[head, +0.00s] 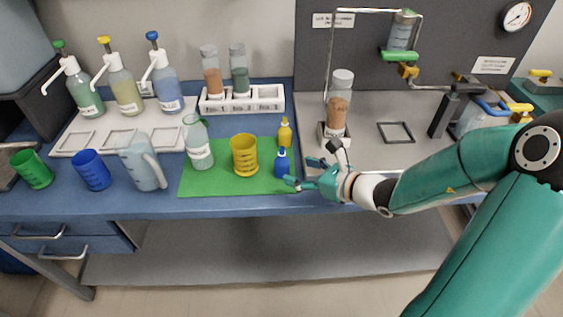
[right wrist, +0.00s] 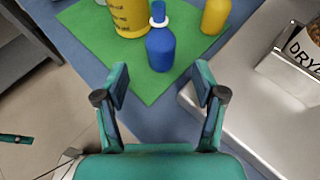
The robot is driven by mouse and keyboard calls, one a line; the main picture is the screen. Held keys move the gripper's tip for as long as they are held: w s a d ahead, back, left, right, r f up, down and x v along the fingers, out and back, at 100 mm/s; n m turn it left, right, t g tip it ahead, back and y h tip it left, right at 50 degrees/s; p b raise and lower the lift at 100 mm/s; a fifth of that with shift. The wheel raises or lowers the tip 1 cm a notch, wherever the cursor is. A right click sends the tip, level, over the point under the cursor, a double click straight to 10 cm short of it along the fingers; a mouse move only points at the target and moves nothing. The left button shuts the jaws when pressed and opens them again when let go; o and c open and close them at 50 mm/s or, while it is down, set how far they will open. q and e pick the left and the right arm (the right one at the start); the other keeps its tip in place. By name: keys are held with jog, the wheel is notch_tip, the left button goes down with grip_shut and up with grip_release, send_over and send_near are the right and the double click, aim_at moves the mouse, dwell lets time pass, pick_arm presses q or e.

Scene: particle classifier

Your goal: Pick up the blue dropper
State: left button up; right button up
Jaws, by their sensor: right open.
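The blue dropper (head: 281,164) stands upright on the green mat (head: 215,186), near its right edge. It is a small blue bottle with a white collar and blue top. In the right wrist view the blue dropper (right wrist: 160,48) is ahead of the fingers, roughly between their lines and apart from them. My right gripper (head: 300,181) is open and empty, just right of and in front of the dropper. Its two fingers also show spread in the right wrist view (right wrist: 161,88). My left gripper is not in view.
A yellow dropper (head: 285,133) stands just behind the blue one, and a yellow beaker (head: 244,156) stands to its left. A clear bottle (head: 198,145) is on the mat's left part. A metal tray (head: 390,158) with a jar of brown granules (head: 338,105) lies to the right.

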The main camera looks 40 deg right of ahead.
jog(key=shift+x, duration=3.85)
jog(key=shift+f, duration=0.1)
jog(key=c, duration=1.3)
jog(key=shift+r, duration=0.25)
jog(key=shift+r+p, duration=0.35)
jog(key=shift+r, duration=1.15)
notch_tip(320, 180, up, 12)
jog(key=p, duration=0.3)
jog(key=shift+p, duration=0.35)
notch_tip(320, 180, up, 4)
jog(key=p, duration=0.2)
send_over(284, 157)
jog(key=w, duration=0.1)
jog(key=shift+a+r, duration=0.1)
jog(key=shift+r, duration=0.05)
jog(key=shift+r, duration=0.15)
